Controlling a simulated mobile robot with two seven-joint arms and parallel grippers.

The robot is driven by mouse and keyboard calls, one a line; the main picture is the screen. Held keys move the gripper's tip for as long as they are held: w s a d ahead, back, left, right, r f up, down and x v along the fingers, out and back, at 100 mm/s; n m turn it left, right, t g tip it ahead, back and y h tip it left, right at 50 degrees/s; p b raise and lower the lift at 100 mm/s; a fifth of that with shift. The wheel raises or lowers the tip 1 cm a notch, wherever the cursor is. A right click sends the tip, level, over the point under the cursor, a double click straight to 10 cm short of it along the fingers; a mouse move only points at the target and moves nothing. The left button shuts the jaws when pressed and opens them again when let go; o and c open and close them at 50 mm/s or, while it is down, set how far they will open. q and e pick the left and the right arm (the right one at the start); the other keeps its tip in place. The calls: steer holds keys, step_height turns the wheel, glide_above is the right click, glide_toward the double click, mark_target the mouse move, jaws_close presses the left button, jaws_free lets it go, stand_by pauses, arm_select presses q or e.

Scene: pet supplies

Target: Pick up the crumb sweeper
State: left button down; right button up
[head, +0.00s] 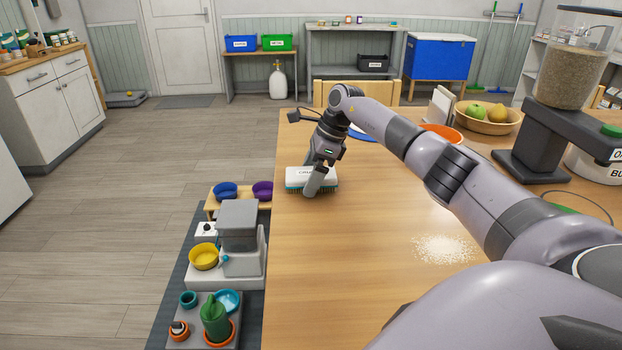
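The crumb sweeper (298,175) is a white block with dark lettering and teal and brown bristles along its bottom. It is at the left edge of the wooden table, bristles down. My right gripper (317,184) reaches down at it from above, with one grey finger across the sweeper's near side. The other finger is hidden behind the gripper and the sweeper, so I cannot tell whether it is gripped. I also cannot tell whether the sweeper touches the table. My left gripper is out of view.
Pale crumbs (444,248) lie on the wooden table (335,270). A fruit basket (488,121), an orange plate (442,133) and a grain dispenser (545,135) stand at the right. Bowls and a grey feeder (240,245) stand lower, left of the table. The table's front left is clear.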

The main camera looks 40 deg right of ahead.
steer(key=c, duration=0.9)
steer(key=shift+r, duration=0.15)
step_height(320, 180, up, 20)
steer(key=p, duration=0.1)
steer(key=o, duration=0.5)
steer(key=shift+c, duration=0.2)
steer(key=shift+f, duration=0.2)
steer(key=shift+c, duration=1.4)
